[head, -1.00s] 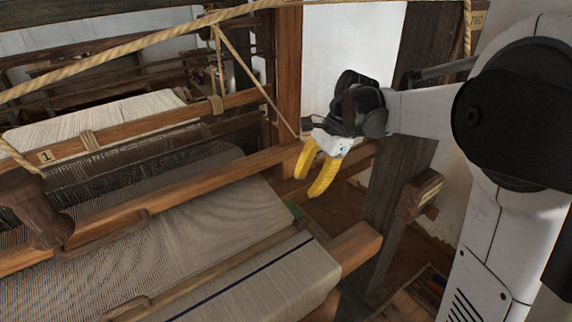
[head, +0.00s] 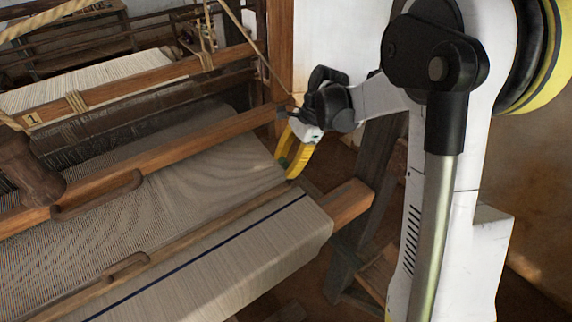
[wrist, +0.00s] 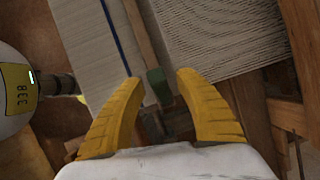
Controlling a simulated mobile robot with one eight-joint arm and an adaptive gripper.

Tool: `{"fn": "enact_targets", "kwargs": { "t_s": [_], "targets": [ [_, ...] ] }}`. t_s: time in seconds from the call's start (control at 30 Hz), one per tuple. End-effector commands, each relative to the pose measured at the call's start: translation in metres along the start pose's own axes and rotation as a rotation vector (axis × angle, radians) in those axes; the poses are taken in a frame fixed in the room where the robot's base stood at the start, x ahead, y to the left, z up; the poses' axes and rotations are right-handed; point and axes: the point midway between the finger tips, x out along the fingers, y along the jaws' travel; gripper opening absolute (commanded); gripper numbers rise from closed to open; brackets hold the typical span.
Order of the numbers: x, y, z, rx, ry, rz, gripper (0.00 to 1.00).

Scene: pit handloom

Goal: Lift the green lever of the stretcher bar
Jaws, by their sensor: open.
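The green lever (wrist: 158,86) sits at the end of the wooden stretcher bar (wrist: 142,38) in the wrist view. The bar (head: 195,226) lies across the woven cloth in the head view. My gripper (wrist: 155,74) is open, with its yellow fingers on either side of the lever's green end. I cannot tell whether either finger touches it. In the head view my gripper (head: 288,168) hangs at the cloth's right edge, and its fingers mostly hide the lever.
The cloth roll (head: 240,245) with a dark blue stripe lies in front of the bar. A wooden beam (head: 150,162) crosses behind it, and a beam end (head: 347,203) juts out at the right. A rope (head: 250,45) slants down close to my gripper.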

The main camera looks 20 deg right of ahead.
Motion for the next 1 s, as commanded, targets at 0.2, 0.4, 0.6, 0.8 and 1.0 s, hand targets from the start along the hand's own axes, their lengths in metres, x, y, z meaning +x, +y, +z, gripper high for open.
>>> {"fn": "enact_targets", "kwargs": {
  "t_s": [0.2, 0.4, 0.6, 0.8, 1.0],
  "targets": [
    [0.000, 0.000, 0.000, 0.000, 0.000, 0.000, 0.36],
    [0.000, 0.000, 0.000, 0.000, 0.000, 0.000, 0.00],
    [0.000, 0.000, 0.000, -0.001, 0.003, 0.000, 0.00],
    [0.009, 0.003, 0.008, -0.025, 0.147, -0.018, 0.00],
    [0.011, 0.003, 0.008, -0.031, 0.211, -0.029, 0.00]
  ]
}}
